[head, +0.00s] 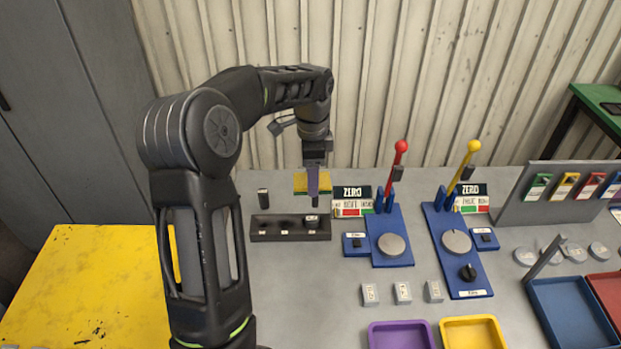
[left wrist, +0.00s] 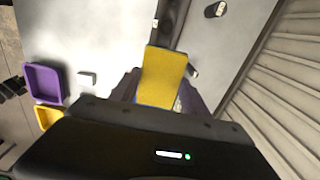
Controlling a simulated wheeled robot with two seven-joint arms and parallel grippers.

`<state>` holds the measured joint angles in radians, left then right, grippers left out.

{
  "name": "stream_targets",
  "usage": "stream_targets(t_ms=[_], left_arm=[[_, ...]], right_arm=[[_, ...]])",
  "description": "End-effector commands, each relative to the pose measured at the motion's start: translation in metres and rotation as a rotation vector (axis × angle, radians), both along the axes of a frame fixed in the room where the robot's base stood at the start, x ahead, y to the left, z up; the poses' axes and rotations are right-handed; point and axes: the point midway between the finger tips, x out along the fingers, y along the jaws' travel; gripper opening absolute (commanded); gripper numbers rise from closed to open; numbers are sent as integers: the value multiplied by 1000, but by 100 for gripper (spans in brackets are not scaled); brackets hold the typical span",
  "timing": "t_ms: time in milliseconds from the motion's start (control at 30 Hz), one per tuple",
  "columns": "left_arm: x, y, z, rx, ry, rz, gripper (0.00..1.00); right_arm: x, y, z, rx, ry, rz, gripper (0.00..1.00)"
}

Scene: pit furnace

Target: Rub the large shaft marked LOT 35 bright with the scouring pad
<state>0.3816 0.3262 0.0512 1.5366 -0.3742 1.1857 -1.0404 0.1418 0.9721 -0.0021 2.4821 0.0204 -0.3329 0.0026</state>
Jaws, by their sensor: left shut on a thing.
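My left gripper (head: 313,190) is shut on the scouring pad (head: 300,183), a yellow block with a darker lower edge. The pad also shows in the left wrist view (left wrist: 163,75), between the fingers. It is held above the back of the table, behind the dark rack (head: 262,236). A dark upright shaft (head: 263,198) stands left of the pad, apart from it. A dark piece (head: 315,202) shows just under the gripper; I cannot tell whether the pad touches it. Another dark piece (head: 311,220) sits at the rack's right end. No lot number is readable. My right gripper is not in view.
Two blue lever stations, with a red lever (head: 397,165) and a yellow lever (head: 462,170), stand right of the gripper. Small grey blocks (head: 403,292), a purple tray (head: 400,335) and a yellow tray (head: 472,332) lie in front. A ribbed wall is close behind.

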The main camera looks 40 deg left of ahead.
Motion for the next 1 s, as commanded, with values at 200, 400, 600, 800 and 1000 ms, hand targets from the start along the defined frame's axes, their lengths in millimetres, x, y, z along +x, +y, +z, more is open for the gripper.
stream_targets(t_ms=[200,400,600,800,1000], left_arm=[[0,0,-1,0,0,1,21],[0,0,-13,0,0,2,21],[-1,-1,-37,-1,1,1,21],[0,0,-56,0,0,1,21],[0,0,-60,0,0,1,21]], right_arm=[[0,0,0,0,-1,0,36],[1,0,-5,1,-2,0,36],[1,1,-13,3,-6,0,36],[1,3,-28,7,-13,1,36],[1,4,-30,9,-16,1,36]])
